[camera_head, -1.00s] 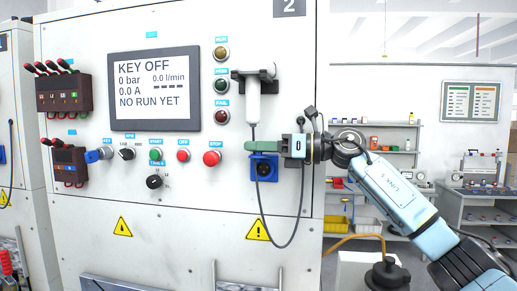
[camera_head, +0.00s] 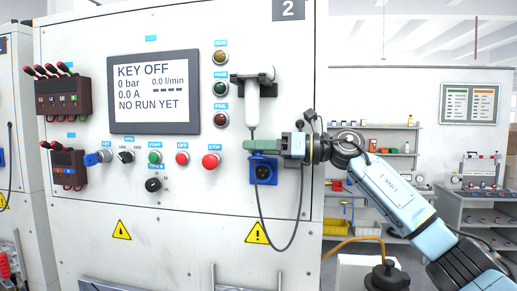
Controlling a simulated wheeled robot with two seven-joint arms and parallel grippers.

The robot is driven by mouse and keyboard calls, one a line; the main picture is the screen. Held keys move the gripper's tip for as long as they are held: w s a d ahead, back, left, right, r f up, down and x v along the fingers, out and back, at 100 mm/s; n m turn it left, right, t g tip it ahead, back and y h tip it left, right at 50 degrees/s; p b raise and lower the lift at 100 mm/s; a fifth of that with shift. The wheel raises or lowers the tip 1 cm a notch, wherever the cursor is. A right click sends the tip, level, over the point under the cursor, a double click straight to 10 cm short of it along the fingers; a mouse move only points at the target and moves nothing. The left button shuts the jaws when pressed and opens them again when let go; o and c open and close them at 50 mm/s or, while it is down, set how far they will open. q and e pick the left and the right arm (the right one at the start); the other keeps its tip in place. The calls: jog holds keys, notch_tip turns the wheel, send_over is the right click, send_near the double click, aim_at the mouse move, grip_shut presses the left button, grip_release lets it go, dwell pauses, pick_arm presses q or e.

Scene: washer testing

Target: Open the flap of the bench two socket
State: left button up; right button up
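The bench two socket (camera_head: 264,172) is a blue box low on the right of the white panel marked 2. Its dark round face shows, with a thin blue edge along its top that looks like the flap raised. My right gripper (camera_head: 262,146) reaches in from the right, with its green finger lying level just above the socket's top edge. It is seen side-on, so I cannot tell the gap between its fingers or whether it touches the flap. My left gripper is out of view.
A white handset (camera_head: 252,102) hangs above the socket, and its dark cable (camera_head: 262,220) loops down past the socket. The stop button (camera_head: 211,161) and other knobs lie to the left. Shelves (camera_head: 380,150) and a side bench (camera_head: 480,205) stand behind at right.

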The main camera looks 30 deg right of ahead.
jog(key=shift+s+d+f, duration=0.1)
jog(key=shift+s+d, duration=0.15)
jog(key=shift+d, duration=0.15)
jog(key=b+v, duration=0.4)
jog(key=v, duration=0.8)
jog(key=shift+s+d+b, duration=0.15)
jog(key=shift+s+b, duration=0.05)
jog(key=shift+b, duration=0.15)
